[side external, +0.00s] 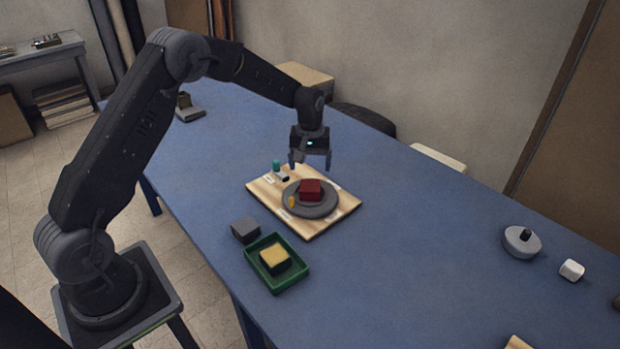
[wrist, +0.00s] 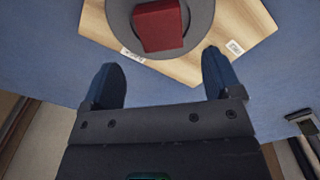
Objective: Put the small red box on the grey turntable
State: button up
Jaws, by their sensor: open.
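The small red box (side external: 311,189) rests on the grey turntable (side external: 326,207), which sits on a pale wooden board (side external: 297,229). In the wrist view the red box (wrist: 160,25) lies on the turntable (wrist: 203,22), with the board (wrist: 185,67) under it. My gripper (side external: 310,164) is open and empty, above and a little behind the red box. In the wrist view both fingers of my gripper (wrist: 163,80) are apart with nothing between them, and the box is beyond their tips.
A yellow piece (side external: 292,202) stands by the turntable's left edge. A teal-topped item (side external: 276,166) is at the board's back corner. A green tray (side external: 292,281) holds a yellow-topped block (side external: 274,259); a grey block (side external: 245,230) is beside it.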

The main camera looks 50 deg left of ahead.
jog(key=s+d+r+m+t, duration=0.15)
jog(key=s+d+r, duration=0.25)
jog(key=s+r, duration=0.45)
jog(key=s+d+r+m+t, duration=0.1)
jog(key=s+d+r+m, duration=0.35)
jog(key=r, duration=0.75)
jog(key=s+d+m+t, duration=0.2)
jog(key=s+m+t, duration=0.1)
jog(key=s, duration=1.5)
jog(key=shift+s+d+r, duration=0.25)
jog(key=shift+s, duration=0.1)
